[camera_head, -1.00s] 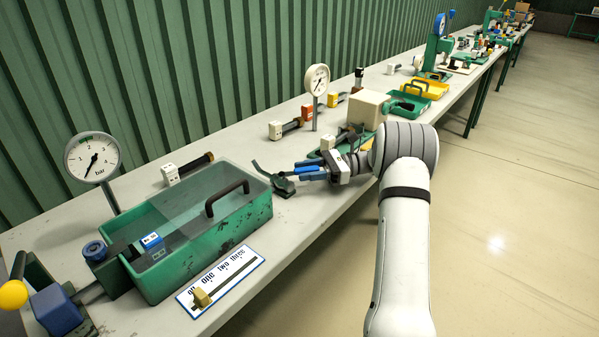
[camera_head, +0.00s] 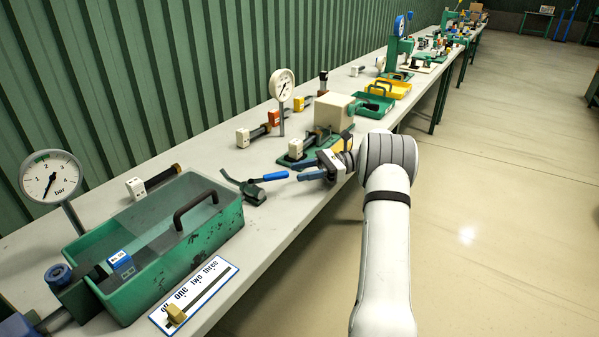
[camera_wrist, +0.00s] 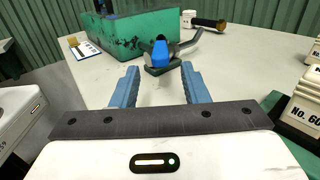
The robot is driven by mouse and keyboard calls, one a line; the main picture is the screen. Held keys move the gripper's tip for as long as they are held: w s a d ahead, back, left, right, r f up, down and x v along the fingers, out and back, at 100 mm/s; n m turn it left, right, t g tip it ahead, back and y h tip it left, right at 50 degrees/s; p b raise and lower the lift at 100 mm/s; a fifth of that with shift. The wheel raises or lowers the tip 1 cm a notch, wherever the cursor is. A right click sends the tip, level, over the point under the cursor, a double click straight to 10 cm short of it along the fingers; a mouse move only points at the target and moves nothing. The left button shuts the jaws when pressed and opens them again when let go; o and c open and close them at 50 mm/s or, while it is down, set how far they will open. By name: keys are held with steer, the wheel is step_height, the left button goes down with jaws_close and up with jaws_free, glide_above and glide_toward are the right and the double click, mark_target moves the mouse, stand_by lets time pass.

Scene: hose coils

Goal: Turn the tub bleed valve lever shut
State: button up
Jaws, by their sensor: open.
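The valve (camera_head: 252,191) has a dark green body and stands on the bench just right of the green tub (camera_head: 215,231). Its blue lever (camera_head: 275,177) points right, toward my gripper. In the wrist view the lever's blue end (camera_wrist: 160,53) faces the camera, centred beyond my fingertips. My gripper (camera_head: 310,169) is open and empty, to the right of the lever and apart from it. In the wrist view its two blue fingers (camera_wrist: 160,76) stand either side of bare bench, with the valve base (camera_wrist: 162,68) ahead.
A pressure gauge (camera_head: 51,178) stands left of the tub; a label plate (camera_head: 207,285) lies in front. A beige box on a green base (camera_head: 325,111) stands behind my gripper. A block marked No. 60 (camera_wrist: 300,112) is close at right in the wrist view. Bench between fingers and valve is clear.

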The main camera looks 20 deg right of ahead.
mark_target(274, 178)
steer(key=shift+c, duration=0.2)
